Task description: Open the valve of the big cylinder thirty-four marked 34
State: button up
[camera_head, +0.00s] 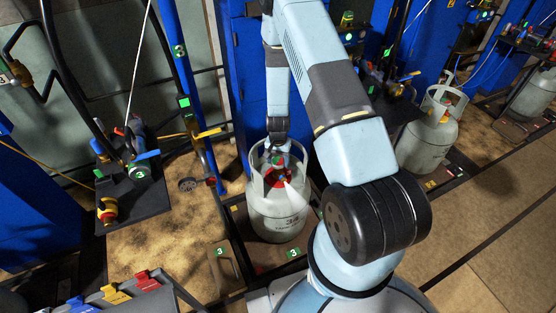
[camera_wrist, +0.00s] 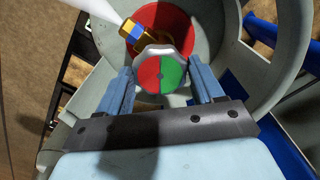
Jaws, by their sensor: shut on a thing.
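The big cylinder (camera_head: 278,222), pale grey and marked 34, stands upright on a low platform in the middle of the head view. My gripper (camera_head: 277,140) reaches down inside its collar from above. In the wrist view the valve knob (camera_wrist: 161,73), with a red half on the left and a green half on the right, sits between the two blue fingers of my gripper (camera_wrist: 162,85). The fingers are shut on the knob's sides. A brass fitting (camera_wrist: 140,35) with a blue band sticks out behind the knob. A white plume (camera_wrist: 95,8) extends from this fitting.
The cylinder's collar (camera_wrist: 290,75) curves closely around my gripper. A blue cabinet (camera_head: 247,90) stands behind. A second grey cylinder (camera_head: 428,135) stands to the right. A black shelf (camera_head: 135,205) with fittings is at the left. Open floor lies at the right.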

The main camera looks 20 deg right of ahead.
aim_at(278, 161)
jog(key=shift+w+n, duration=0.15)
jog(key=shift+n, duration=1.35)
jog(key=shift+r, duration=0.1)
jog(key=o, duration=1)
jog(key=shift+o, duration=0.2)
jog(key=shift+r, duration=0.1)
notch_tip(278, 161, up, 13)
jog(key=shift+r, duration=0.2)
